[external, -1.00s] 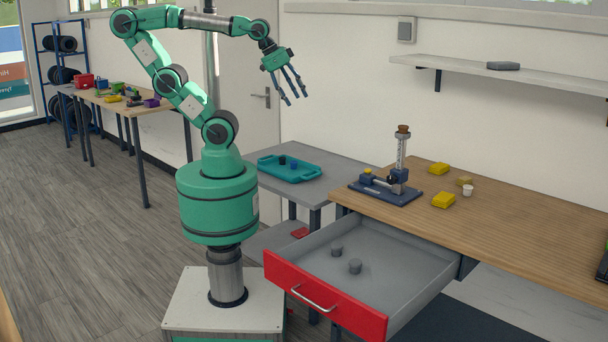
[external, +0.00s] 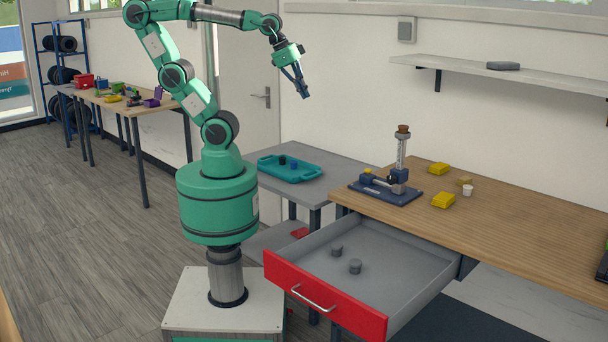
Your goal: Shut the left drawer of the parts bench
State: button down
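The drawer (external: 325,300) of the parts bench has a red front with a pale bar handle (external: 313,298). It is pulled far out from under the wooden bench top (external: 520,225), and its grey inside shows. Two small grey cylindrical parts (external: 355,266) stand in it. My gripper (external: 304,94) is high above and behind the drawer, well apart from it, pointing down and slightly right. Its fingers are together with nothing seen between them.
A blue-based fixture (external: 385,190) with an upright post, yellow blocks (external: 443,200) and a white cup (external: 468,190) are on the bench top. A teal tray (external: 290,170) lies on the grey side table. A wall shelf (external: 500,70) is above. The air before the drawer front looks clear.

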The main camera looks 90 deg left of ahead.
jog(key=w+d+m+g, duration=0.2)
jog(key=w+d+m, duration=0.5)
jog(key=w+d, duration=0.85)
jog(key=w+d+f+m, duration=0.2)
jog(key=d+f, duration=0.1)
jog(key=d, duration=0.4)
jog(key=w+d+f+m+g+y+b, duration=0.1)
jog(key=w+d+f+m, duration=0.15)
jog(key=d, duration=0.45)
jog(key=w+d+f+m, duration=0.2)
jog(key=d+f, duration=0.1)
jog(key=d, duration=0.5)
jog(key=s+d+f+m+y, duration=0.1)
jog(key=s+d+f+m, duration=0.15)
jog(key=d+f, duration=0.65)
jog(key=s+d+f+m, duration=0.1)
jog(key=d+f+m, duration=0.3)
jog(key=d, duration=0.8)
jog(key=s+d+f+m, duration=0.2)
jog(key=s+d+f, duration=0.3)
jog(key=d+f, duration=0.3)
jog(key=s+d+f+m+t+y, duration=0.1)
jog(key=s+d+f+m, duration=0.2)
jog(key=s+d+f, duration=0.3)
jog(key=d+f, duration=0.3)
jog(key=f, duration=0.1)
jog(key=shift+s+b, duration=0.3)
jog(key=shift+b, duration=0.1)
jog(key=shift+f, duration=0.1)
